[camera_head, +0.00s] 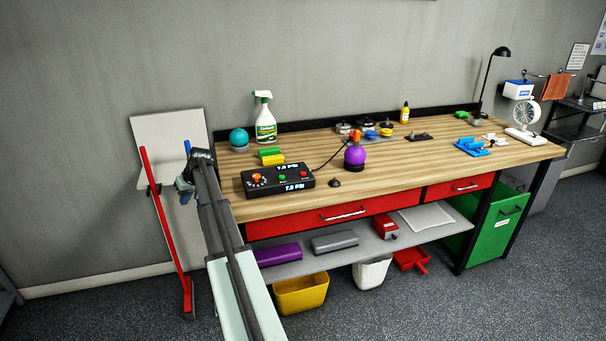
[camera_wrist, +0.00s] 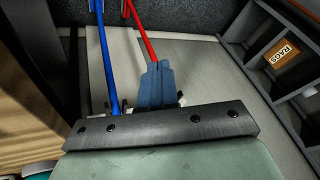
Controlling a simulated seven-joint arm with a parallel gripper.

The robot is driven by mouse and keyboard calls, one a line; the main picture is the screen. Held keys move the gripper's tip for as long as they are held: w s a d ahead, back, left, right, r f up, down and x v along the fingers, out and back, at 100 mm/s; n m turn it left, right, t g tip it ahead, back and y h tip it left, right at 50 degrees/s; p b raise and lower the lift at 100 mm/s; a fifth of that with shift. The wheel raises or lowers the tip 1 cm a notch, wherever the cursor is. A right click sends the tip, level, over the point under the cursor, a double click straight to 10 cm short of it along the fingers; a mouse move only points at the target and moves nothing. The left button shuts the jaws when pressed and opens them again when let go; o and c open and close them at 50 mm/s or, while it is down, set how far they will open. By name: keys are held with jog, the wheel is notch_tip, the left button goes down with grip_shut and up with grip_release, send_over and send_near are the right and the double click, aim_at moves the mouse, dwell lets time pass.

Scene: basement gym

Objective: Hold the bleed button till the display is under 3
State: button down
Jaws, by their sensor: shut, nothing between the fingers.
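The black control box (camera_head: 268,189) sits at the left front of the wooden bench. Its front display (camera_head: 295,187) and the display on its top (camera_head: 288,167) both read 7.0 PSI. On its top are an orange knob (camera_head: 257,179), a green button (camera_head: 282,178) and a red button (camera_head: 304,174). Their labels are too small to read. A hose runs from the box to a purple ball (camera_head: 355,156) with an orange fitting on top. My gripper (camera_head: 184,187) is left of the bench, apart from the box. Its fingers (camera_wrist: 157,85) are shut and empty in the wrist view.
A teal ball (camera_head: 239,138), spray bottle (camera_head: 265,120), and green and yellow blocks (camera_head: 271,156) stand behind the box. A small black cone (camera_head: 334,183) is right of it. A red-handled tool (camera_head: 165,220) leans near a board by the wall (camera_head: 165,130).

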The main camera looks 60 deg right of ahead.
jog(key=s+d+r+t+h, duration=0.1)
jog(key=s+d+r, duration=0.1)
jog(key=d+r, duration=0.8)
notch_tip(320, 180, up, 6)
jog(key=m+t+h, duration=0.2)
jog(key=m, duration=0.5)
send_over(305, 173)
jog(key=shift+s+r, duration=0.1)
jog(key=shift+r, duration=0.1)
jog(key=shift+f, duration=0.15)
jog(key=shift+f, duration=4.25)
jog(key=shift+f, duration=0.15)
jog(key=shift+f, duration=0.3)
